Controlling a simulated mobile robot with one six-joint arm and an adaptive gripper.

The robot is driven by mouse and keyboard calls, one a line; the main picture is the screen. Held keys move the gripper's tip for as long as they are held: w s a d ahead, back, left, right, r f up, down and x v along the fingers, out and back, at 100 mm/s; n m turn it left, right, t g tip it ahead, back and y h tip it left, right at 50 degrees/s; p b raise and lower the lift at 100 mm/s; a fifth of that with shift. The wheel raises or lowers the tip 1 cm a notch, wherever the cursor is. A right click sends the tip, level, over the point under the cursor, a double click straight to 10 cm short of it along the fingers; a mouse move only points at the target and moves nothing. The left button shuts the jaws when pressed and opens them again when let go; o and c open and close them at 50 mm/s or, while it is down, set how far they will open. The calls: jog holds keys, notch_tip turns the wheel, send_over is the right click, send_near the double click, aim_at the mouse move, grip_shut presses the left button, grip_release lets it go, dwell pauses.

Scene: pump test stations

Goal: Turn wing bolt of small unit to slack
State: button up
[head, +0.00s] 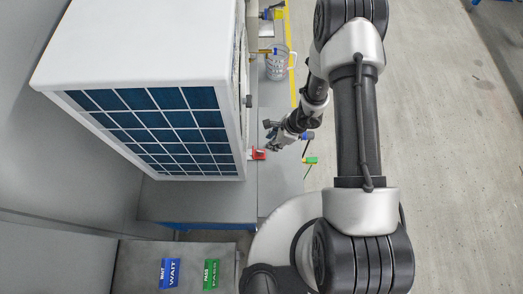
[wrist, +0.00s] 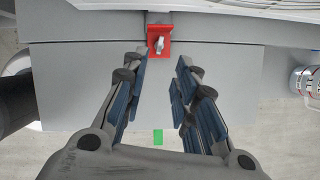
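A small silver wing bolt (wrist: 159,45) sits on a red bracket (wrist: 158,32) at the front of a unit, at top centre in the wrist view. The red bracket also shows in the head view (head: 258,154), at the lower right corner of the large white unit (head: 140,55). My gripper (wrist: 161,72) is open and empty. Its blue-padded fingers point toward the bracket, one on each side of its line, with the tips just short of it and apart from the bolt. In the head view my gripper (head: 270,137) hangs above the grey bench near the bracket.
A clear jug (head: 277,64) stands on the bench (head: 270,185) farther up. A green tag (head: 310,160) is at the bench's right edge. A blue WAIT mat (head: 171,273) and a green PASS mat (head: 211,274) lie on a grey surface below. Open floor is at right.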

aim_at(261, 152)
jog(key=b+x, duration=0.2)
jog(key=x, duration=0.9)
jog(key=shift+w+a+f, duration=0.1)
jog(key=shift+a+f, duration=0.1)
jog(key=shift+c, duration=0.2)
grip_shut()
